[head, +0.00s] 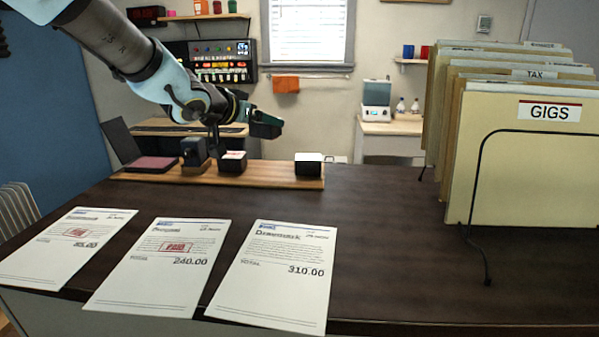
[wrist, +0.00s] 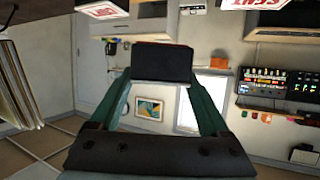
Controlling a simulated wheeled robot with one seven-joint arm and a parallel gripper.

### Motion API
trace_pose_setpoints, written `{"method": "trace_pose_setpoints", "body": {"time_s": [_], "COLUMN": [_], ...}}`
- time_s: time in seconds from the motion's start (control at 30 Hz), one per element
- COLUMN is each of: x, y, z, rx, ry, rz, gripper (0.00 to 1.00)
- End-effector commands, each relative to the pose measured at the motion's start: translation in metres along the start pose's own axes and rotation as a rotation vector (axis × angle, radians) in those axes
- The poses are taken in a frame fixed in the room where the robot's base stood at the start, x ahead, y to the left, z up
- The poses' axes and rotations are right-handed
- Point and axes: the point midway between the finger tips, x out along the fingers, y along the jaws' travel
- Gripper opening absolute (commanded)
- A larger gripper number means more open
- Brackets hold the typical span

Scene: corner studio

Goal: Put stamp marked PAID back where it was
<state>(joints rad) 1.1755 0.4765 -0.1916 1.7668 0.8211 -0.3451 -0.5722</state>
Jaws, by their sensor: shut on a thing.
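My gripper (head: 264,122) is above the wooden stamp rack (head: 262,177) in the head view, its fingers pointing right. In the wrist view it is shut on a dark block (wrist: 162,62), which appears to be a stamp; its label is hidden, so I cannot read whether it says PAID. On the rack stand dark stamps: one at the left (head: 195,152), one in the middle (head: 232,162) with a red-and-white top, and one at the right end (head: 309,164) with a pale top. The wrist view shows a label reading SENT (wrist: 284,4). The held stamp is clear of the rack.
An open ink pad (head: 152,164) lies at the rack's left end. Three invoices lie in front: left (head: 68,247) and middle (head: 160,266) bear red marks; the right one (head: 275,275) shows none. A folder holder (head: 525,160) stands right. The table between is clear.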

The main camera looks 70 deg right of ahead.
Motion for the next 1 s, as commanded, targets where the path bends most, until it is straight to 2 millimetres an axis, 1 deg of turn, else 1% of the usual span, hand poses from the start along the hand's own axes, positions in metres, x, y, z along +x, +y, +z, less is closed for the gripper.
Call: {"method": "trace_pose_setpoints", "body": {"time_s": [0.03, 0.13, 0.3, 0.4, 0.63, 0.8, 0.9, 1.0], "x": [-0.003, -0.003, 0.009, 0.014, 0.021, 0.03, 0.032, 0.032], "y": [-0.008, -0.013, -0.012, -0.012, -0.012, -0.012, -0.013, -0.013], "z": [-0.003, 0.001, 0.029, 0.042, 0.059, 0.081, 0.086, 0.086], "rx": [-0.001, -0.007, -0.009, -0.007, -0.007, -0.009, -0.006, -0.007], "ry": [0.001, -0.002, -0.007, -0.003, -0.004, -0.005, -0.001, 0.0], "rz": [-0.009, -0.014, -0.013, -0.014, -0.014, -0.013, -0.015, -0.016], "gripper": [0.23, 0.23, 0.23, 0.23, 0.23, 0.23, 0.23, 0.23]}}
